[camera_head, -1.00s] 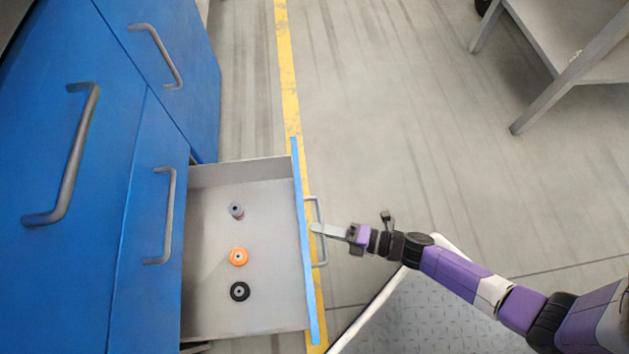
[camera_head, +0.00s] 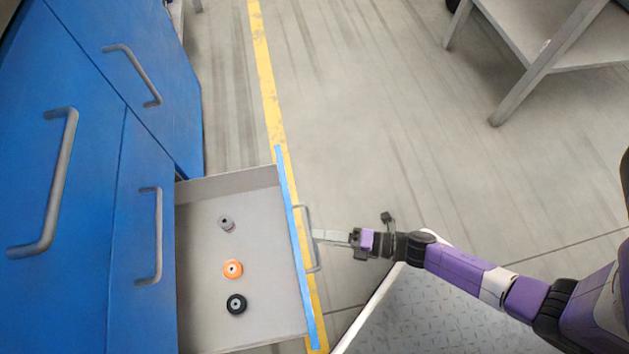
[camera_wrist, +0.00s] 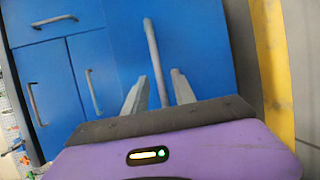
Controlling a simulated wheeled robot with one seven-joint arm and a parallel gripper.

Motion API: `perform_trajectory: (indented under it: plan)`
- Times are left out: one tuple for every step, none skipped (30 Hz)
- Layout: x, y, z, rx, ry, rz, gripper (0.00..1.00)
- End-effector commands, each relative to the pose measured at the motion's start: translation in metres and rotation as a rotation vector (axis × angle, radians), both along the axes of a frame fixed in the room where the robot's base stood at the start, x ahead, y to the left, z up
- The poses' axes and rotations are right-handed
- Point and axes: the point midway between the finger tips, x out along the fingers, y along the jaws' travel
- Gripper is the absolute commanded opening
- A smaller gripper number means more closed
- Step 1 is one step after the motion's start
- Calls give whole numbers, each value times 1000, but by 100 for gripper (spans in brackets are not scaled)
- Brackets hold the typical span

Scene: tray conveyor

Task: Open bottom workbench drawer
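The bottom workbench drawer (camera_head: 240,335) is pulled well out of the blue workbench (camera_head: 55,165), its inside showing in the head view. Its grey bar handle (camera_head: 304,222) is on the blue-edged front; the handle also shows upright in the wrist view (camera_wrist: 152,45). My gripper (camera_head: 316,235) is just at the handle's outer side, its fingertips by the bar. In the wrist view my gripper (camera_wrist: 159,76) has its fingers apart, with the handle seen between them and gaps on both sides. Whether the fingers touch the bar cannot be told.
In the drawer lie a grey spool-like part (camera_head: 226,223), an orange wheel (camera_head: 232,268) and a black wheel (camera_head: 236,304). Other blue fronts with handles are closed. A grey table (camera_head: 560,50) stands at upper right. The floor beyond the yellow line (camera_head: 266,85) is clear.

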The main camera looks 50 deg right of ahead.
Motion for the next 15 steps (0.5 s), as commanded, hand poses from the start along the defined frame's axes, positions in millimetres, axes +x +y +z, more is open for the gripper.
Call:
perform_trajectory:
  plan:
    - [-9, -5, 3, -1, 3, -1, 32]
    - [-13, -8, 4, -1, 3, -1, 32]
    - [-19, -11, 5, -1, 3, -1, 32]
    - [-23, -13, 6, -1, 3, 0, 32]
    - [-26, -15, 6, -1, 3, 0, 32]
    - [-30, -17, 7, -1, 3, 0, 32]
    - [-33, -18, 7, -1, 2, 0, 32]
    - [-35, -20, 8, 0, 1, 1, 32]
    - [-38, -21, 8, 0, 1, 1, 32]
    - [-39, -22, 9, 0, 1, 1, 32]
    - [-40, -23, 9, 0, 1, 1, 32]
    - [-41, -23, 9, 0, 1, 0, 32]
    - [-42, -23, 9, 0, 1, 0, 32]
    - [-42, -23, 9, -1, 0, 0, 32]
    - [-42, -24, 9, 0, 0, 0, 32]
